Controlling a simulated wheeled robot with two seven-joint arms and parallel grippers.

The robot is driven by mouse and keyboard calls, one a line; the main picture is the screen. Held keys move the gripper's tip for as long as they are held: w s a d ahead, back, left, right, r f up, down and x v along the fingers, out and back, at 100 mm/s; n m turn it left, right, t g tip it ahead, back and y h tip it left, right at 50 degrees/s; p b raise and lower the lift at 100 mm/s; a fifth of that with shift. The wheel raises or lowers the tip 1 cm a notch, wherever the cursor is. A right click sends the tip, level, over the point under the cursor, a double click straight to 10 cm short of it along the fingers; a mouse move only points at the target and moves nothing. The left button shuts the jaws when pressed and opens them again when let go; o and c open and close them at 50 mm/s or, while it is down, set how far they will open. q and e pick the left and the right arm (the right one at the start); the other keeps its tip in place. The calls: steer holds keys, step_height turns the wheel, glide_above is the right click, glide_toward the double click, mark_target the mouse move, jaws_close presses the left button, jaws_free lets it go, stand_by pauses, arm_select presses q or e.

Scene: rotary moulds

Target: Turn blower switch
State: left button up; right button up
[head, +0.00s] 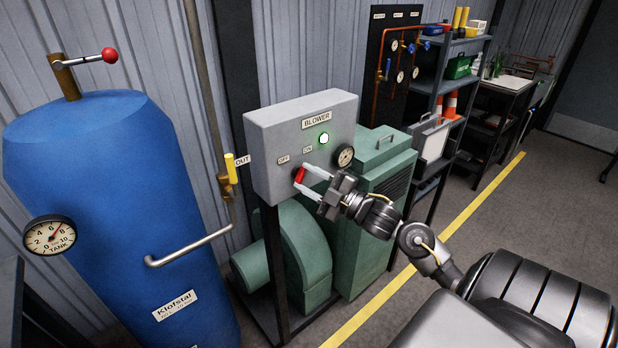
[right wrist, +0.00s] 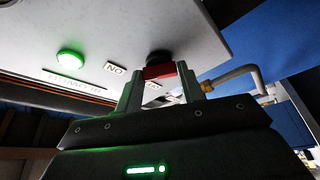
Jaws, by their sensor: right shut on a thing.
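The grey blower box (head: 268,140) carries a BLOWER label, OFF and ON labels, and a lit green lamp (head: 324,138). The red switch handle (head: 300,175) sits on its front below the labels, tilted with its upper end leaning right. My right gripper (head: 306,175) is shut on this handle, its pale fingers on either side. In the right wrist view the red handle (right wrist: 159,71) is between the two fingers, in front of a dark round base. The lamp also glows green there (right wrist: 69,64). My left gripper is not in view.
A blue tank (head: 110,200) with a gauge and a red-knobbed lever stands at the left. A yellow-handled valve (head: 231,168) is on a pipe beside the box. The green blower housing (head: 300,245) is below. Open floor lies right of the yellow line.

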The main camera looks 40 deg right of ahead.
steer(key=shift+o, duration=0.2)
steer(key=shift+f+m, duration=0.1)
steer(key=shift+m, duration=0.6)
steer(key=shift+t+h, duration=0.3)
steer(key=o, duration=1)
steer(key=shift+c, duration=0.2)
steer(key=b+v, duration=0.3)
steer(key=v, duration=0.7)
steer(key=shift+s, duration=0.4)
steer(key=shift+d+f, duration=0.1)
